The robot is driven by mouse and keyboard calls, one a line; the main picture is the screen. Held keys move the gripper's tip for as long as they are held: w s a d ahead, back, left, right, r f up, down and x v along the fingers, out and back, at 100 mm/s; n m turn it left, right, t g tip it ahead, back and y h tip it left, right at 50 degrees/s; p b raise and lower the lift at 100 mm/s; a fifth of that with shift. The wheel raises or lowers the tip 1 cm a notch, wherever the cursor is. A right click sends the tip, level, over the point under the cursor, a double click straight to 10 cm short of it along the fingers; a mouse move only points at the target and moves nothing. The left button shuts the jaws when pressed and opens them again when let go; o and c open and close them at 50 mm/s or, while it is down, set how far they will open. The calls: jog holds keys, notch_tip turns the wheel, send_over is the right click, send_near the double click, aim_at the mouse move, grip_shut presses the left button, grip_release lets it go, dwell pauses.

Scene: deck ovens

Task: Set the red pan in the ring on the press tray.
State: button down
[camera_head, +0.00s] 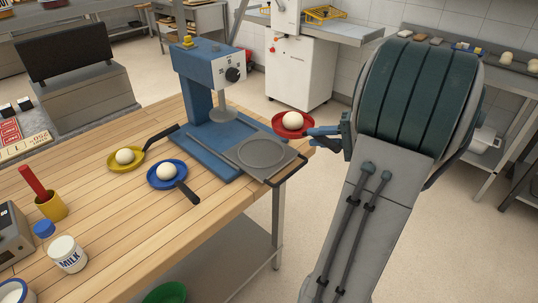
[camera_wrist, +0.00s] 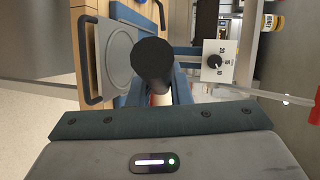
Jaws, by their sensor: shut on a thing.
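The red pan (camera_head: 283,130) holds a pale round ball (camera_head: 295,119) in the head view. My gripper (camera_head: 322,135) is shut on the pan at its right side. The pan appears to be in the air beside the far right of the press tray (camera_head: 279,170), not over the ring. The ring (camera_head: 262,153) is a round grey outline on the tray and looks empty. In the wrist view the ring (camera_wrist: 119,62) lies left of a dark round shape, probably the pan's handle end (camera_wrist: 152,63). This shape and my fingers hide most of the pan there.
The blue press (camera_head: 199,98) stands behind the tray, its round plate (camera_head: 224,114) raised left of the ring. A yellow pan (camera_head: 117,164) and a blue pan (camera_head: 160,182), each with a ball, sit on the wooden table (camera_head: 150,225). A milk bottle (camera_head: 67,254) stands front left.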

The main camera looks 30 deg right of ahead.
jog(key=shift+w+a+f+p, duration=0.2)
jog(key=shift+w+a+f, duration=0.7)
jog(key=shift+a+f, duration=0.55)
jog(key=shift+w+a+f+p, duration=0.15)
jog(key=shift+w+a+f, duration=0.9)
jog(key=shift+f, duration=0.75)
jog(key=shift+w+a+f+p, duration=0.2)
jog(key=shift+w+a+f, duration=0.6)
jog(key=shift+a+f, duration=0.7)
jog(key=shift+d+f, duration=0.2)
jog(key=c, duration=1.3)
grip_release()
jog(key=shift+r, duration=0.1)
jog(key=b+v, duration=0.1)
jog(key=v, duration=1.1)
jog(key=shift+b, duration=0.4)
